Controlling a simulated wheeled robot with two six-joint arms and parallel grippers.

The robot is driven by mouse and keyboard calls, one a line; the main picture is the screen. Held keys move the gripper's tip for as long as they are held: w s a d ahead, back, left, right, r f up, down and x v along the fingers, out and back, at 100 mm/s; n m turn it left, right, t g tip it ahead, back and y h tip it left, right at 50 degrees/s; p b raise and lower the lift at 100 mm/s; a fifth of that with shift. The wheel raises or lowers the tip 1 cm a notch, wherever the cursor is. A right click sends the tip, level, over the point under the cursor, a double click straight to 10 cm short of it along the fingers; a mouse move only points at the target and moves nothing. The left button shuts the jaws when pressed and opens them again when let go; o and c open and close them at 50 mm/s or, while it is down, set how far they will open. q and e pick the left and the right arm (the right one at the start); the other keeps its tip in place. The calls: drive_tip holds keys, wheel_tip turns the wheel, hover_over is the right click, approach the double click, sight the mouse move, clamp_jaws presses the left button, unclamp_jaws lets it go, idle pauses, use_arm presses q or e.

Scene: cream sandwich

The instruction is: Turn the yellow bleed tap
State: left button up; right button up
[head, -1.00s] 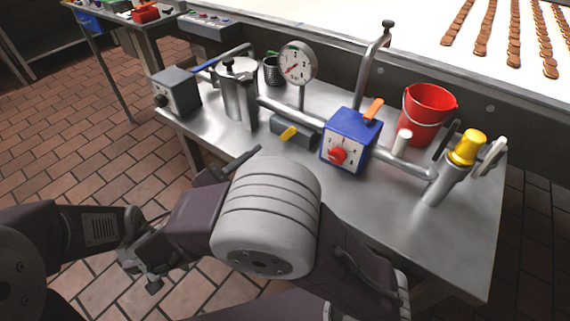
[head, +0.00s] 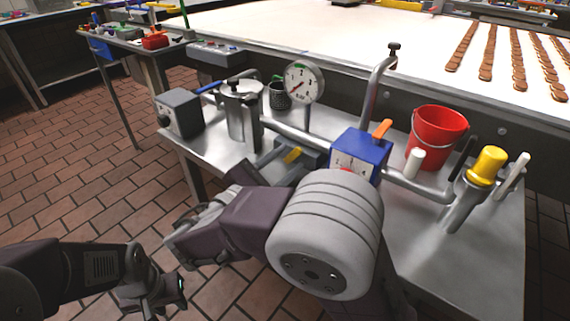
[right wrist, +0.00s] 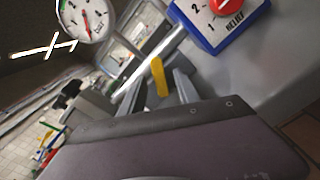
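The yellow bleed tap (head: 292,155) is a small yellow lever on a grey block below the pipe, left of the blue relief box (head: 361,150). In the right wrist view the tap (right wrist: 159,77) stands between the two grey fingers of my right gripper (right wrist: 158,90). They are open, one on each side, with a gap visible. In the head view my right gripper (head: 277,168) is at the tap, its body partly hidden by my arm. I cannot tell whether it touches the tap. My left gripper (head: 165,297) hangs at the lower left, away from the table; its fingers are unclear.
A dial gauge (head: 304,83) stands behind the tap, with a steel pot (head: 241,112) to its left. A red bucket (head: 436,138) and a yellow-capped cylinder (head: 487,166) stand at the right. The table's front right (head: 450,260) is clear.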

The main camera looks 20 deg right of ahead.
clamp_jaws()
drive_tip(key=m, duration=0.1)
drive_tip(key=m+b, duration=0.1)
drive_tip(key=m, duration=0.1)
drive_tip(key=shift+s+d+f+m+b, duration=0.15)
drive_tip(key=shift+s+f+m+b, duration=0.1)
drive_tip(key=shift+f+m+b, duration=0.1)
drive_tip(key=shift+s+f+m+b, duration=0.1)
drive_tip(key=shift+f+m+b, duration=0.1)
drive_tip(key=shift+m+b, duration=0.9)
drive_tip(key=shift+m, duration=0.55)
unclamp_jaws()
